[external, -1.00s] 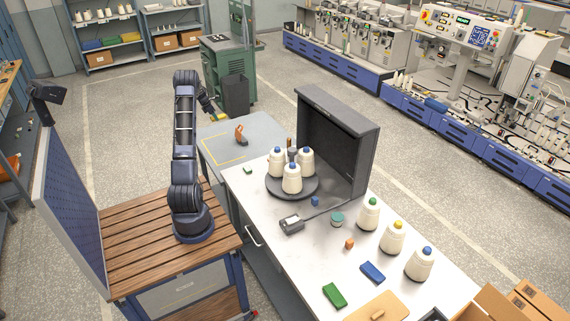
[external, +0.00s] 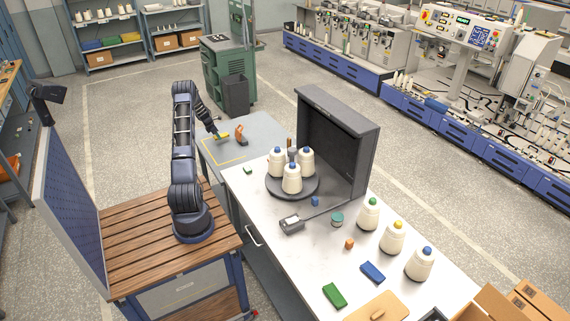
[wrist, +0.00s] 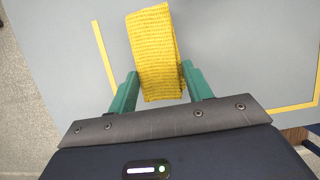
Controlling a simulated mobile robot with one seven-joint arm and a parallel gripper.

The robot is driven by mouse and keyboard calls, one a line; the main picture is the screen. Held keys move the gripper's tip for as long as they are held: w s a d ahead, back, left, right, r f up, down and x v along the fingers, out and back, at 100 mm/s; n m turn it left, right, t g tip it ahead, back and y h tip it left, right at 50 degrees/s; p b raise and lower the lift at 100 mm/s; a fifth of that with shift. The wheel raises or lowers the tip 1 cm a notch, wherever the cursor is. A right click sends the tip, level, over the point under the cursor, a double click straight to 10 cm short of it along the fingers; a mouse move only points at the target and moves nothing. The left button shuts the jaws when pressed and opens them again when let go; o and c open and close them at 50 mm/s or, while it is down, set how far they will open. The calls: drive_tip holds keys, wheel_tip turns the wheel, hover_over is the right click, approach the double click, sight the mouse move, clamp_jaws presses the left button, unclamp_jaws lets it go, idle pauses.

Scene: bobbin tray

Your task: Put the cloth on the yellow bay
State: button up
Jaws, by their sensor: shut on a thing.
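The yellow, ribbed cloth (wrist: 157,45) is held between the green fingers of my gripper (wrist: 160,70) in the wrist view. My gripper is shut on it. In the external view the cloth (external: 222,136) shows as a small yellow patch at the end of my arm, over the grey table. The yellow bay is an area of that table marked by yellow tape (wrist: 103,55); its outline (external: 230,162) also shows in the external view. The cloth appears over the marked area; I cannot tell whether it touches the surface.
An orange tool (external: 240,135) stands on the grey table, right of my gripper. The white bench (external: 270,235) adjoins it, with a round dark stand (external: 277,190) of several cones and a dark upright panel (external: 337,140). A dark bin (external: 236,95) stands behind.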

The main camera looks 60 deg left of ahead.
drive_tip(key=shift+f, duration=1.65)
drive_tip(key=shift+f, duration=0.1)
drive_tip(key=o, duration=1)
drive_tip(key=shift+c, duration=0.2)
drive_tip(key=v, duration=1.2)
